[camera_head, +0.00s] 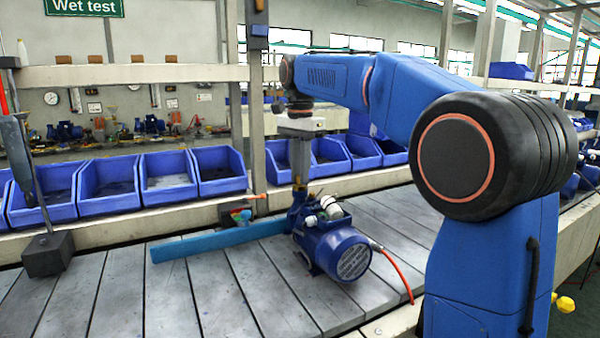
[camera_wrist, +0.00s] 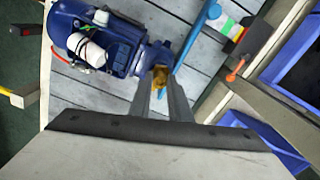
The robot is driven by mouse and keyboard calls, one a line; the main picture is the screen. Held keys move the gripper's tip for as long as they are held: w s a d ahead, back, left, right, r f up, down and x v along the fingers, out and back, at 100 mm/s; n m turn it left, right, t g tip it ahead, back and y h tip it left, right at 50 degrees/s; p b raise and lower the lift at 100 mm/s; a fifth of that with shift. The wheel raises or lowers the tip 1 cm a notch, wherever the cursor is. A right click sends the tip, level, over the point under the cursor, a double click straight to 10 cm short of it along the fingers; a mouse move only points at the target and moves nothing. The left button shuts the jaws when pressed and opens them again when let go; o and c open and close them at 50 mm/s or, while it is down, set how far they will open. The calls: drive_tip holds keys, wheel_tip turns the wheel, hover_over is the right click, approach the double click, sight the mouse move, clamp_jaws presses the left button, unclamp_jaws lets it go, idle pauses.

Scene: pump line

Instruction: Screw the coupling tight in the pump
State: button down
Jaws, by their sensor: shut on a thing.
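The blue pump (camera_head: 328,235) stands on the grey slatted bench, its round motor end facing the camera and a red cable trailing to the right. In the wrist view the pump (camera_wrist: 105,45) is at upper left. My gripper (camera_head: 299,184) reaches straight down over the pump's far end. In the wrist view my gripper (camera_wrist: 161,78) is shut on the brass-coloured coupling (camera_wrist: 160,75), at the pump's port. The fingers hide most of the coupling, so I cannot tell how deep it sits.
A light blue bar (camera_head: 205,243) lies on the bench left of the pump. Blue bins (camera_head: 110,188) line the shelf behind. A dark block with a rod (camera_head: 48,254) stands at left. Small coloured parts (camera_head: 241,216) sit behind the bar. The front left slats are clear.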

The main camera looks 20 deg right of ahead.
idle(0.3)
drive_tip(key=shift+m, duration=1.8)
drive_tip(key=shift+m, duration=1.7)
drive_tip(key=shift+m, duration=1.7)
